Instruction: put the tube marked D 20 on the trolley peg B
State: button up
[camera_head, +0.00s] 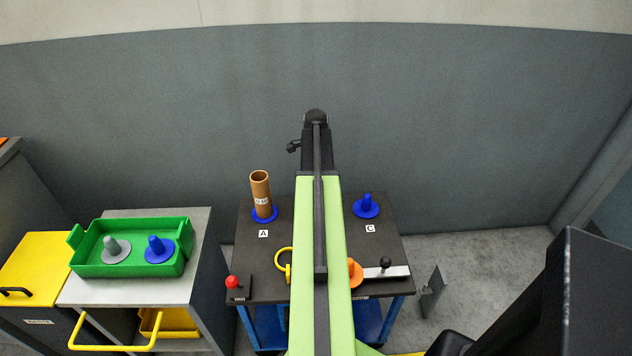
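A brown cardboard tube (260,190) stands upright on the blue peg base (265,215) marked A on the dark trolley top (390,238). It carries a small white label, too small to read surely. A bare blue peg (366,205) stands at the mark C (370,229). No peg B is visible; my green arm covers the trolley's middle between A and C. The arm reaches away over the trolley, and its dark far end shows against the wall. My gripper's fingers cannot be seen.
A green tray (130,268) holding a grey peg (116,248) and a blue peg (159,248) sits on a cabinet (200,222) at left. The trolley's front carries a red knob (232,282), a yellow ring (284,262), an orange part (355,272) and a black knob (385,263). A wall (450,120) stands behind.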

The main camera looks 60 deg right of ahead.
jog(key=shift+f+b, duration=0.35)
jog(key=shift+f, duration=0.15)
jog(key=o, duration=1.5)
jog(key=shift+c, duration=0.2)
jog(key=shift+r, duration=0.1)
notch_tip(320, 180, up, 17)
jog(key=p, duration=1.7)
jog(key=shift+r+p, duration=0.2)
jog(key=shift+p, duration=0.1)
